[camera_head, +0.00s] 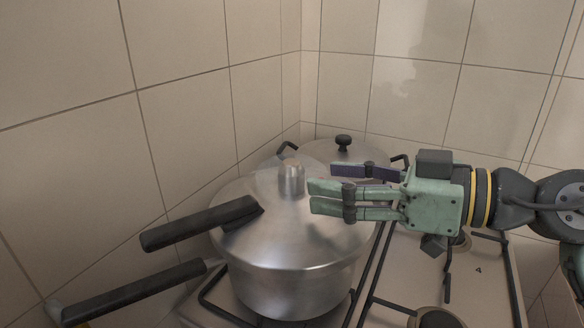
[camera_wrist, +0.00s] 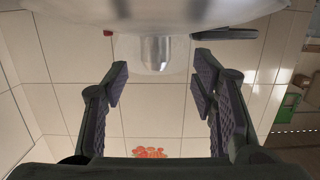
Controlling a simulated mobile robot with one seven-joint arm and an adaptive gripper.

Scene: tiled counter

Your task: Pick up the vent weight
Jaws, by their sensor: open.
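The vent weight (camera_head: 291,178) is a small silver cylinder standing upright on the lid of the pressure cooker (camera_head: 290,275). In the wrist view the vent weight (camera_wrist: 156,53) shows at the top middle, ahead of the fingertips and between their lines. My gripper (camera_head: 325,188) comes in from the right, roughly level, with its fingertips just right of the vent weight and apart from it. In the wrist view my gripper (camera_wrist: 158,84) is open with nothing between its fingers.
The cooker has two black handles pointing left, an upper one (camera_head: 200,223) and a lower one (camera_head: 135,292). A second pot with a black knob (camera_head: 343,142) stands behind. The stove (camera_head: 470,285) has burners and grates at right. Tiled walls (camera_head: 185,130) close in behind and left.

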